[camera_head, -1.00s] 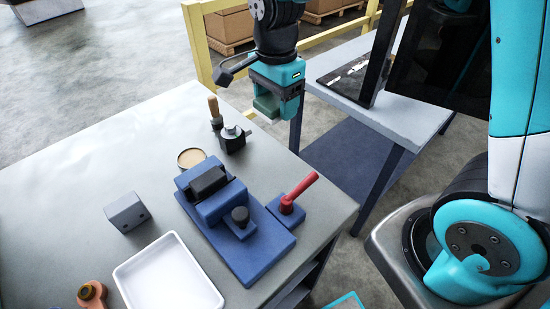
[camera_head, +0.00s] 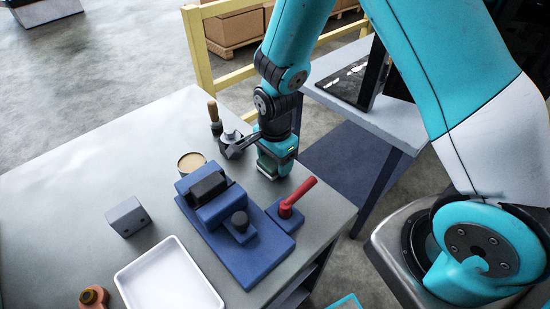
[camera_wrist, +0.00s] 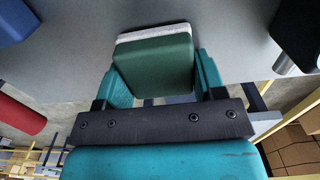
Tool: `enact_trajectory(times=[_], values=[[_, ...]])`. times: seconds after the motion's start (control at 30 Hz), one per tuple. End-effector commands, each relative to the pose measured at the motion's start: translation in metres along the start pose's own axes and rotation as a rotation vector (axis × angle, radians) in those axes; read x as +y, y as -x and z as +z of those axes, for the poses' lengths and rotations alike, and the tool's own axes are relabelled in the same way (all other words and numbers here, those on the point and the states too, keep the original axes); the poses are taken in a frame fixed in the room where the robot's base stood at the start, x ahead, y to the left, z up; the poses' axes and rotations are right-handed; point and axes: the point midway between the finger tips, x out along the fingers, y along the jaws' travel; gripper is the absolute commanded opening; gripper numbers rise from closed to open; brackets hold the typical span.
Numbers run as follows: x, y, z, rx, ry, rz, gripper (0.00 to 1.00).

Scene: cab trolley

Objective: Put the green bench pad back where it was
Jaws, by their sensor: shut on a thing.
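The green bench pad (camera_wrist: 153,65) is between the fingers of my gripper (camera_wrist: 163,80) in the wrist view. A pale layer runs along its far edge. In the head view my gripper (camera_head: 277,160) points down over the bench (camera_head: 85,150), near its far right edge. Only a small part of the pad (camera_head: 266,170) shows there. The gripper is shut on the pad, low over the bench top. I cannot tell whether the pad touches the bench.
A blue fixture (camera_head: 240,245) and a red-handled block (camera_head: 290,205) stand just in front. A metal-and-black tool (camera_head: 232,140), wood-handled tool (camera_head: 214,115) and round tin (camera_head: 191,162) are left of the gripper. A grey block (camera_head: 128,216) and white tray (camera_head: 170,280) sit farther left.

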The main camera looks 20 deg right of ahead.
Motion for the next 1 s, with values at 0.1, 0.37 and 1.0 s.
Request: enact_trajectory(times=[0.1,0.37,1.0], values=[[0.0,0.0,0.0,0.0,0.0,0.0,0.41],[0.0,-0.003,0.0,0.0,0.0,0.0,0.89],[-0.001,0.059,0.0,0.0,0.0,-0.006,0.89]])
